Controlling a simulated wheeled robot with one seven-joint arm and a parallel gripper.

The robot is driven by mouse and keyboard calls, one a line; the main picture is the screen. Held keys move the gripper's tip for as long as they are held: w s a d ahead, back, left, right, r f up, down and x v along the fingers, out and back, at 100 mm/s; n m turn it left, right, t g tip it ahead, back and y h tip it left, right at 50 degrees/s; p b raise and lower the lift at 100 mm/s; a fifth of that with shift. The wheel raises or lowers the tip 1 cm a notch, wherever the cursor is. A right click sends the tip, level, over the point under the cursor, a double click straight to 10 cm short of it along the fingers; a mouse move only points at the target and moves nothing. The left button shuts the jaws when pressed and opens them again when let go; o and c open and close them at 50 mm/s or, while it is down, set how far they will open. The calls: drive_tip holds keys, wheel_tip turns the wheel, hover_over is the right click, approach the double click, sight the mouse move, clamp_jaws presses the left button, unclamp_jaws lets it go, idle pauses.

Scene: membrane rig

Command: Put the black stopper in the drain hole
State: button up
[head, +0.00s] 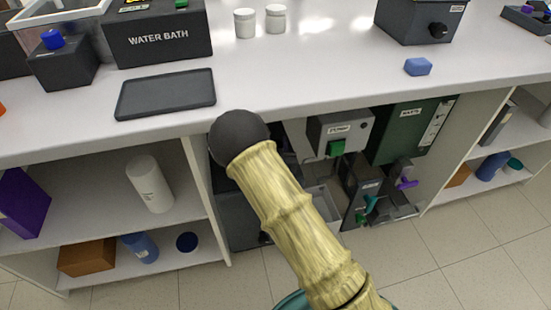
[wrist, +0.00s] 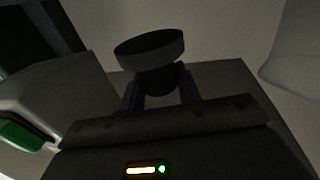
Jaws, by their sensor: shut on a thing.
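The black stopper (wrist: 150,48) shows in the wrist view as a dark round disc on a narrower body. My gripper (wrist: 160,88) is shut on that narrower body, with one finger on each side, and the wide disc sticks out beyond the fingers. In the head view my sleeved arm reaches toward the space under the bench, and my gripper and the stopper are hidden there. I cannot make out the drain hole in either view. The wrist view is dark, with a plain grey surface behind the stopper.
Under the bench are a grey box with a green part (head: 340,130), a dark green unit (head: 410,130), a pale bin (head: 322,205) and valves with teal (head: 370,203) and purple (head: 406,183) handles. A black tray (head: 165,94) lies on the bench. Shelves flank the opening.

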drive_tip(key=shift+f, duration=0.5)
drive_tip(key=shift+a, duration=0.15)
drive_tip(key=shift+s+a, duration=0.1)
drive_tip(key=shift+f+b, duration=0.55)
drive_tip(key=shift+f, duration=1.25)
drive_tip(key=shift+f, duration=0.2)
drive_tip(key=o, duration=1)
